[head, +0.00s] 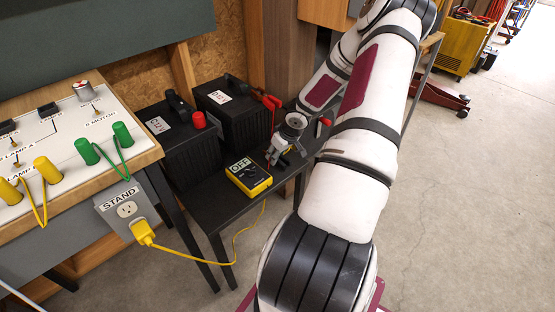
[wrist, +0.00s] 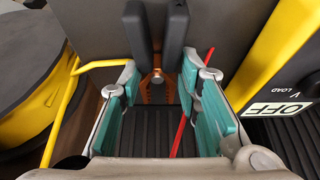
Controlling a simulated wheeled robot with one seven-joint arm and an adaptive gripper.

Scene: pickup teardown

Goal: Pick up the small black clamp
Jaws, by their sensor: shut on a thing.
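The small black clamp (wrist: 137,28) shows at the top middle of the wrist view, with two black handles and copper-coloured jaws. My gripper (wrist: 160,75) has teal pads on either side of the clamp's lower part, and it is shut on the clamp. In the head view my gripper (head: 283,150) is low over the black stand, just behind the yellow meter. The clamp cannot be made out in the head view, where the gripper and arm are in the way.
A yellow meter (head: 248,180) reading OFF lies close beside my gripper. Two black batteries (head: 185,150) stand behind, one with red clamps (head: 268,100). A red lead (wrist: 180,135) runs below the fingers. A panel with green and yellow plugs (head: 60,140) is at left.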

